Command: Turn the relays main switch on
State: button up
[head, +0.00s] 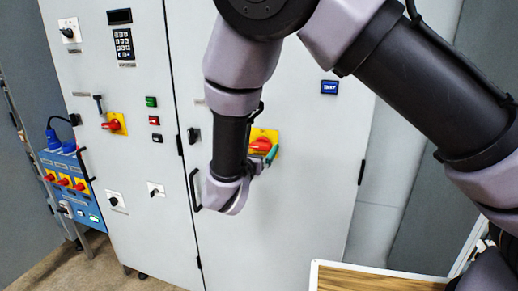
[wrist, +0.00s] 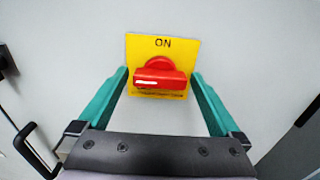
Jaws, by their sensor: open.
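A red rotary switch (head: 261,145) on a yellow plate (head: 271,134) is on the right cabinet door, partly hidden by my arm in the head view. In the wrist view the red handle (wrist: 160,76) lies horizontal on the yellow plate (wrist: 186,48), with the word ON above it. My gripper (wrist: 160,83) is open, with one teal finger on each side of the switch. I cannot tell whether the fingers touch it. A second red switch (head: 115,124) on a yellow plate is on the left cabinet door. Which one is the relays main switch is not readable.
A black door handle (head: 194,190) stands out left of my gripper. The left door carries a keypad (head: 123,44), small buttons (head: 151,101) and knobs. A blue box (head: 67,185) with several red switches is at the far left. A wooden-topped table (head: 370,280) is at the bottom right.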

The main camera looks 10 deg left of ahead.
jog(key=c, duration=1.2)
jog(key=shift+m, duration=0.3)
jog(key=m, duration=0.9)
jog(key=shift+d, duration=0.1)
jog(key=m, duration=0.4)
jog(key=shift+m, duration=2.2)
